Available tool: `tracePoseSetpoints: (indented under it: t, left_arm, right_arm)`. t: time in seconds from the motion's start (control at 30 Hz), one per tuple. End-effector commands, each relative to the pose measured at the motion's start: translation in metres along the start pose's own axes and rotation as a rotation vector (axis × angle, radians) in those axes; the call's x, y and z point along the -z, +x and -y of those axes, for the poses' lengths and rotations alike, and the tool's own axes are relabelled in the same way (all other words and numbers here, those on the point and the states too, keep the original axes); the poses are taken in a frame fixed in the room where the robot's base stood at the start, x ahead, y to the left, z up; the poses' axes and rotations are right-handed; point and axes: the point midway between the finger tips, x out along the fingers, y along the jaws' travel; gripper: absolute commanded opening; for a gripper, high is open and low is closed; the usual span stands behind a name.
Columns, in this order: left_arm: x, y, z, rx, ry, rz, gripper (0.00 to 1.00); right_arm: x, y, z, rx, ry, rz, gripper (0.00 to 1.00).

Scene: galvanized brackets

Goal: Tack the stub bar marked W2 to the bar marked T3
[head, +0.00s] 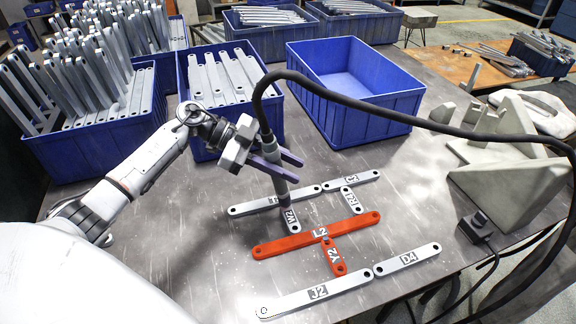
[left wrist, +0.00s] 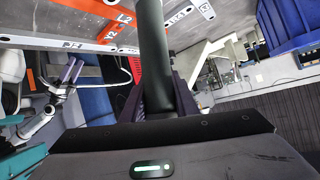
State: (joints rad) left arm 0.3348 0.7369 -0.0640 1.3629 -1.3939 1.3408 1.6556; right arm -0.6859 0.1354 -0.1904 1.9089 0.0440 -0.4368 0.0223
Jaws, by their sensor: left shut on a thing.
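My left gripper (head: 272,165) is shut on a dark torch-like tool (head: 281,187) with a thick black cable; the tool also shows in the left wrist view (left wrist: 152,55). Its lower end is just above the stub bar marked W2 (head: 291,222), near that bar's upper end. W2 lies beside a long grey bar (head: 246,208) whose label is mostly covered by the tool, so I cannot confirm T3. Whether W2 touches it is hidden. My right gripper (left wrist: 72,70) shows small in the left wrist view, open and apart from the bars.
Nearby lie an orange bar (head: 280,246), the orange stub Y2 (head: 335,262), and grey bars J2 (head: 345,284), D4 (head: 408,259) and a small labelled stub (head: 351,203). Blue bins (head: 378,127) stand behind, one empty. Grey angled blocks (head: 515,190) stand right. The cable arches across the table.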

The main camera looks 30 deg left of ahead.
Motion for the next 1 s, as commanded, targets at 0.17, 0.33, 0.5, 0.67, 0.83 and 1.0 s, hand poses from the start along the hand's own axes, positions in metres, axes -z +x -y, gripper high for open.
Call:
tracePoseSetpoints:
  t: [0.17, 0.33, 0.5, 0.67, 0.83, 1.0]
  left_arm:
    - [-0.0002, 0.0002, 0.0006, 0.002, 0.002, -0.002, 0.05]
    - [-0.0024, 0.0014, 0.0, 0.001, 0.001, -0.002, 0.05]
    - [-0.0044, 0.0025, -0.0004, 0.001, 0.001, -0.002, 0.05]
    - [-0.0056, 0.0031, -0.0006, 0.001, 0.002, -0.001, 0.05]
    - [-0.0058, 0.0033, -0.0007, 0.001, 0.002, -0.001, 0.05]
    - [-0.0061, 0.0034, -0.0009, 0.001, 0.001, -0.001, 0.05]
  right_arm:
    - [0.0, 0.0003, 0.0001, 0.0, 0.0, -0.001, 0.47]
    - [-0.0005, 0.0008, 0.0001, 0.001, 0.0, -0.002, 0.47]
    - [-0.0009, 0.0013, 0.0002, 0.001, 0.0, -0.002, 0.47]
    - [-0.0011, 0.0015, 0.0002, 0.001, 0.0, -0.002, 0.47]
    - [-0.0012, 0.0015, 0.0001, 0.001, 0.0, -0.002, 0.47]
    - [-0.0014, 0.0015, 0.0001, 0.001, 0.0, -0.001, 0.47]
